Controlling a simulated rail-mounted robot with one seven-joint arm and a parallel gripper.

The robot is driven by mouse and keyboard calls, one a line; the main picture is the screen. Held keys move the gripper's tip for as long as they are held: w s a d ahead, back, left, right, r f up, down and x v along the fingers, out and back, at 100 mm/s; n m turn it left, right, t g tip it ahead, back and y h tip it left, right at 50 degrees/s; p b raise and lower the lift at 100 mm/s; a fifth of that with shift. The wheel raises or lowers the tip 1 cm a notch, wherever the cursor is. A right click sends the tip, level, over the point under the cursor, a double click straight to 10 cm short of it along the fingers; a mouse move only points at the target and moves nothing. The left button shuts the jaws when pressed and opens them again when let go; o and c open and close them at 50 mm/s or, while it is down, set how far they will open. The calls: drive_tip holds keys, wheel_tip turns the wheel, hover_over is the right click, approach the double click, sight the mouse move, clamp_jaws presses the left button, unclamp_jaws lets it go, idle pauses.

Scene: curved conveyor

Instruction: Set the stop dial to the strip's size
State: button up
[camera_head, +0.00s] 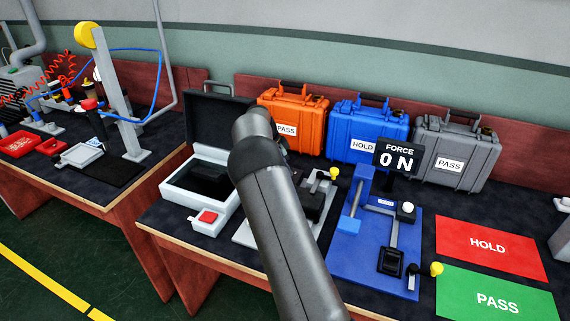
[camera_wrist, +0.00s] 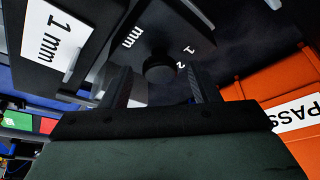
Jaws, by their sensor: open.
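A white label (camera_wrist: 54,44) reading "1 mm" is on a dark part at the upper left. In the head view my arm hides my gripper and much of the grey fixture (camera_head: 245,236). I cannot make out the strip itself.
Orange (camera_head: 291,108), blue (camera_head: 366,128) and grey (camera_head: 455,150) cases stand along the back. A blue force-gauge stand (camera_head: 345,262), with display (camera_head: 396,157) reading "0 N", is right of my arm. HOLD (camera_head: 490,246) and PASS (camera_head: 497,300) mats lie further right. An open-lidded box (camera_head: 172,194) is left.

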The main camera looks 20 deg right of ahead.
drive_tip(key=r, duration=0.4)
drive_tip(key=shift+s+a, duration=0.15)
drive_tip(key=shift+s, duration=0.2)
drive_tip(key=s+a+r+b, duration=0.2)
drive_tip(key=s+r, duration=0.6)
drive_tip(key=s, duration=0.5)
drive_tip(key=shift+a+r, duration=0.4)
drive_tip(key=shift+a, duration=0.3)
drive_tip(key=shift+w, duration=0.1)
